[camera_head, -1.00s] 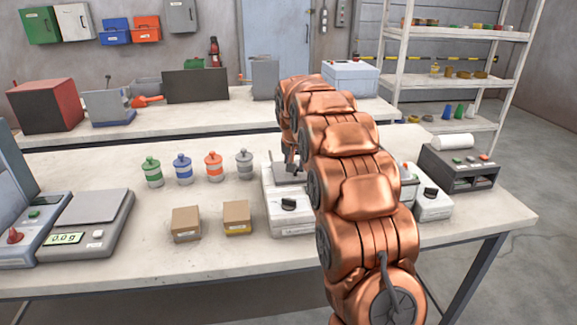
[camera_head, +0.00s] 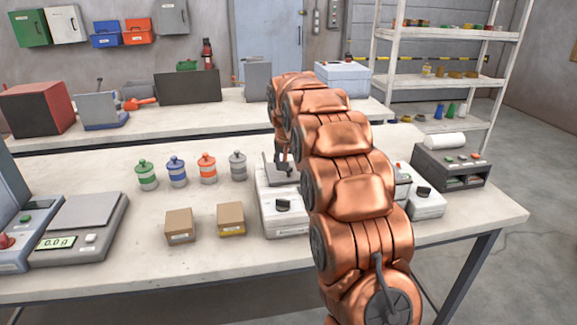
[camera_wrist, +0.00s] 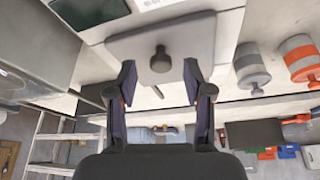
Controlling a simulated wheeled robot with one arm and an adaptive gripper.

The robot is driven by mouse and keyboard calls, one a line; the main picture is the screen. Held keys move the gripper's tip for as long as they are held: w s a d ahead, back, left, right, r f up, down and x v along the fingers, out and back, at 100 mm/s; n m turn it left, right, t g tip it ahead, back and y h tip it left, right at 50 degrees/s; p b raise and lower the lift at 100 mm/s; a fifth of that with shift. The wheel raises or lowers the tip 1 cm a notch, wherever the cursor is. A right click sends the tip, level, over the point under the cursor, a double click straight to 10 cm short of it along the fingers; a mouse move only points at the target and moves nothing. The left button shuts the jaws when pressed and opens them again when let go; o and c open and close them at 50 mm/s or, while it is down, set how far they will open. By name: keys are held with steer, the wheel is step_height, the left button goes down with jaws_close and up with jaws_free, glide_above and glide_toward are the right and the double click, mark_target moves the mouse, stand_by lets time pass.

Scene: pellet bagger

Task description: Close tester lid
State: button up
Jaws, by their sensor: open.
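The tester is a white box (camera_head: 284,222) with a black knob on its front, on the near bench. My arm hides its right part. A grey plate, apparently its lid (camera_wrist: 190,36), shows in the wrist view with a round dark knob (camera_wrist: 160,60) on its face. The plate's exact tilt cannot be told. My gripper (camera_wrist: 159,75) is open in the wrist view, its fingers on either side of the knob's line with gaps at both sides. In the head view my gripper (camera_head: 283,163) is small and partly hidden behind my arm, at the tester's back part.
Two cardboard boxes (camera_head: 230,218) and several banded bottles (camera_head: 206,169) stand left of the tester. A scale (camera_head: 80,228) is at the far left. A second white box (camera_head: 425,203) and a dark printer-like unit (camera_head: 450,167) stand right of my arm. The front bench strip is clear.

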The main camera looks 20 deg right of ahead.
steer(key=v, duration=1.1)
steer(key=shift+s, duration=0.15)
